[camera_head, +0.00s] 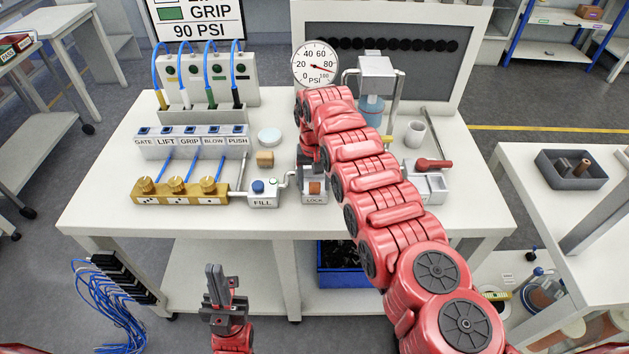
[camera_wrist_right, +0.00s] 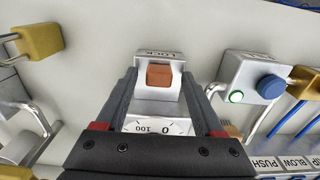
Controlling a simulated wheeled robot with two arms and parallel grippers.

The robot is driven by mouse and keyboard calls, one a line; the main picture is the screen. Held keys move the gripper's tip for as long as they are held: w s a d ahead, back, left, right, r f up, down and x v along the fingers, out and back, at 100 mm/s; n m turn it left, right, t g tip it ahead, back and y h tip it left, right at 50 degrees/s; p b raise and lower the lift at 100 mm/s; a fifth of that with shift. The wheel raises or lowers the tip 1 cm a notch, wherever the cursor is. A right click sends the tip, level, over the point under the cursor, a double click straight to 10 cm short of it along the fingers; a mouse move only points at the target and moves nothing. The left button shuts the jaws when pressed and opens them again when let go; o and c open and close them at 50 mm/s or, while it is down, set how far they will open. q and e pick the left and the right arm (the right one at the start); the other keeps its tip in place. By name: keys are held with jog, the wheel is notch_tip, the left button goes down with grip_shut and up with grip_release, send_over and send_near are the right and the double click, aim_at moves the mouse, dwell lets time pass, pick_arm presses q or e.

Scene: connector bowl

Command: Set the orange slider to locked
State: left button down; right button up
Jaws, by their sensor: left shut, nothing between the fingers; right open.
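The orange slider (camera_head: 315,187) is a small orange-brown block on a grey box (camera_head: 314,199) marked LOCK, near the table's front edge. In the right wrist view the slider (camera_wrist_right: 159,75) sits between the fingertips, in a recess below the LOCK lettering. My right gripper (camera_wrist_right: 158,82) is open, one finger on each side of the box; contact cannot be told. In the head view the right gripper (camera_head: 311,172) is above the box, partly hidden by my arm. My left gripper (camera_head: 219,287) is shut and empty, in front of the table.
The FILL box (camera_head: 264,193) with a blue button and a bent pipe stands close left of the LOCK box. A wooden block (camera_head: 265,159) lies behind it. A gauge (camera_head: 316,64) stands behind.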

jog(key=shift+c, duration=0.2)
grip_shut()
dwell(1.2)
